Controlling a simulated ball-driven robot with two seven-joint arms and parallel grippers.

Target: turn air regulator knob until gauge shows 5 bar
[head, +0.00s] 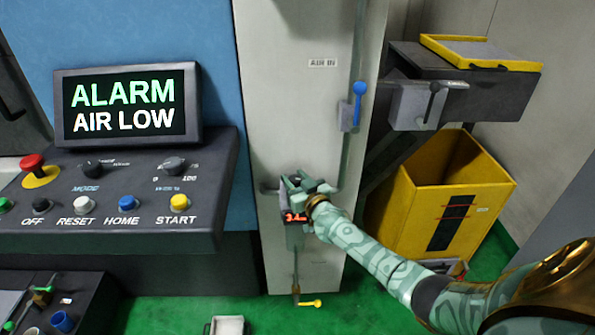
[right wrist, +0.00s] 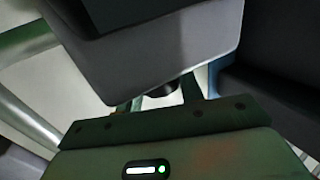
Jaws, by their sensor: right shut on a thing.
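The air regulator (head: 294,233) is a small grey box on the pale column. Its gauge (head: 294,217) glows with red digits that seem to start with 3; the rest is too small or covered to read. My right gripper (head: 300,186) is at the top of the regulator, shut on its knob, and hides the knob in the head view. In the right wrist view the dark knob (right wrist: 162,91) shows partly between the fingers, against the grey housing (right wrist: 165,55). The screen (head: 124,106) reads ALARM AIR LOW. My left gripper is not in view.
A blue-handled valve (head: 358,97) sits on the pipe above right. A yellow-handled valve (head: 308,302) hangs below the regulator. The control panel (head: 110,195) stands left, with a red emergency button (head: 34,165). A yellow bin (head: 400,215) is at right, behind my arm.

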